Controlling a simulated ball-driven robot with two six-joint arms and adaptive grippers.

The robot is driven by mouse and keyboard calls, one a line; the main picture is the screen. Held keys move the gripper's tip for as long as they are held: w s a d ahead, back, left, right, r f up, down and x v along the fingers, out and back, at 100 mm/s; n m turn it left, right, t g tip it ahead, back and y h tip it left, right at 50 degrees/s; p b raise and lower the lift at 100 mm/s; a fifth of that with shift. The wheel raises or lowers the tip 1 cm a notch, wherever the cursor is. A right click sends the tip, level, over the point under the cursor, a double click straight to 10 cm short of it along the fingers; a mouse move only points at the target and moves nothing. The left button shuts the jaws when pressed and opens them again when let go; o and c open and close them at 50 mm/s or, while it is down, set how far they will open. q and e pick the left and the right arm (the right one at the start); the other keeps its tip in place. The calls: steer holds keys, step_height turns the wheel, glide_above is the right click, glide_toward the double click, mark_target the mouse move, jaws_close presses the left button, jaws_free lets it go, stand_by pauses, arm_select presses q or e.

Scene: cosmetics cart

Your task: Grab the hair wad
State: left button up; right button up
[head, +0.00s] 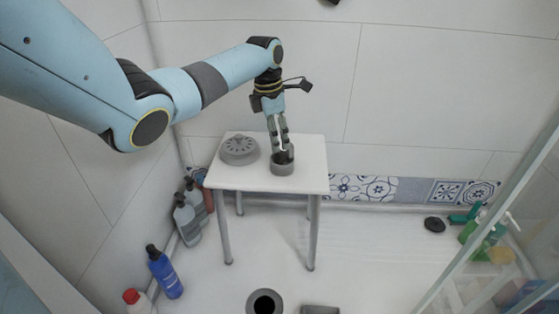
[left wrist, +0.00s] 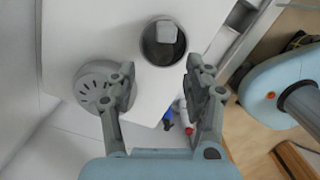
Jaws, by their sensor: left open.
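My left gripper (head: 279,147) is open, pointing down above a small grey cup (head: 283,168) on the white stool (head: 310,178). In the left wrist view its two fingers (left wrist: 158,75) are apart with nothing between them. The cup (left wrist: 146,52) lies just beyond the fingertips, with a pale grey block (left wrist: 167,31) inside. I cannot clearly identify the hair wad; a small dark lump (head: 435,225) lies on the shower floor at the right. My right gripper is not in view.
A round grey slotted cover (head: 239,150) sits on the stool, left of the cup. An open drain hole (head: 265,303) is in the floor at the front. Bottles (head: 187,222) stand along the left wall, including a blue one (head: 165,273). A glass panel (head: 490,205) is at the right.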

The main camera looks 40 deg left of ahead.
mark_target(279, 160)
arm_select(q)
steer(key=f, duration=0.1)
steer(key=f+b, duration=0.1)
steer(key=f, duration=0.1)
steer(key=f+b, duration=0.1)
steer(key=shift+w+d+f, duration=0.15)
steer(key=shift+d, duration=0.2)
steer(key=shift+f, duration=0.1)
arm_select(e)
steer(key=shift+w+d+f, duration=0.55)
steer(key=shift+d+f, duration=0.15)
arm_select(q)
steer(key=c, duration=0.8)
